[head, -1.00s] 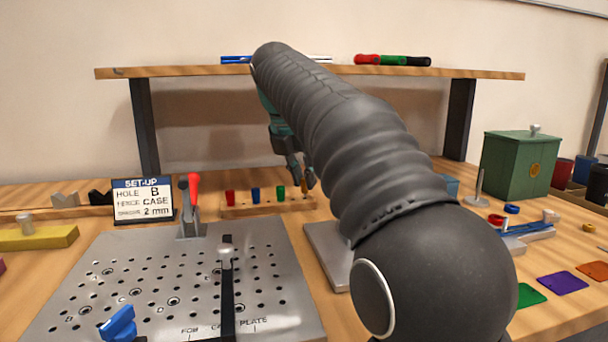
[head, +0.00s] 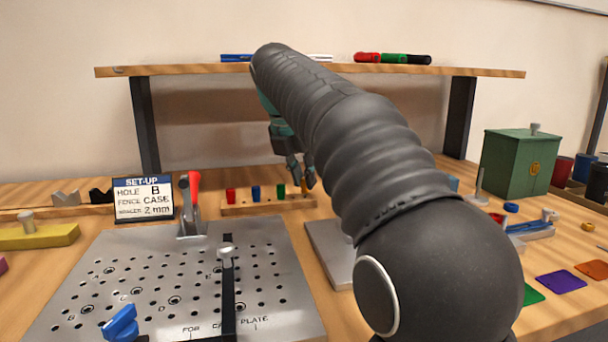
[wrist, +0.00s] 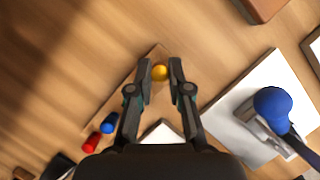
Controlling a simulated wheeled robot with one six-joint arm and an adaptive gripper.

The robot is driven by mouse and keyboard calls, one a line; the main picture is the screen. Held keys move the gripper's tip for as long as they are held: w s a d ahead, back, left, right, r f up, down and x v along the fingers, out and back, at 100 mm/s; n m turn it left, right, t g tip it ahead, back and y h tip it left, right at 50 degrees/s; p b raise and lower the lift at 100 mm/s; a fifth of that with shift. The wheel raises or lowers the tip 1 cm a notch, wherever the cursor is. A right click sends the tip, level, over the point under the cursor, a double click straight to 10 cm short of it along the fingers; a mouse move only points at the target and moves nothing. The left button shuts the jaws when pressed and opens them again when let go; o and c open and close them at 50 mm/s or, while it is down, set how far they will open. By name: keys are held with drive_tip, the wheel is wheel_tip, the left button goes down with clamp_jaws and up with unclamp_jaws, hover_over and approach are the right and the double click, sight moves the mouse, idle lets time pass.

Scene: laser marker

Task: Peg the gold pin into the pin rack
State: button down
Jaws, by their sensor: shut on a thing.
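The pin rack (head: 265,208) is a low wooden strip behind the metal hole plate in the head view. A red pin (head: 230,195), a blue pin (head: 256,194) and a green pin (head: 281,191) stand upright in it. My gripper (head: 303,182) is over the rack's right end, shut on the gold pin (wrist: 160,72), whose round head shows between the fingertips in the wrist view. The rack (wrist: 118,102) runs diagonally under the fingers there; the green pin is hidden. The gold pin's lower end is at the rack's top, but I cannot tell whether it is in a hole.
The metal hole plate (head: 190,255) with a red-handled clamp (head: 194,185) lies in front of the rack. A set-up sign (head: 143,199) stands left of it. A grey plate (head: 325,250) is partly behind my arm. A shelf (head: 200,71) runs above.

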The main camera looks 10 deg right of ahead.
drive_tip(key=shift+f, duration=0.45)
drive_tip(key=c, duration=1)
unclamp_jaws()
drive_tip(key=v, duration=0.7)
drive_tip(key=shift+s+r, duration=0.1)
drive_tip(key=shift+r, duration=0.15)
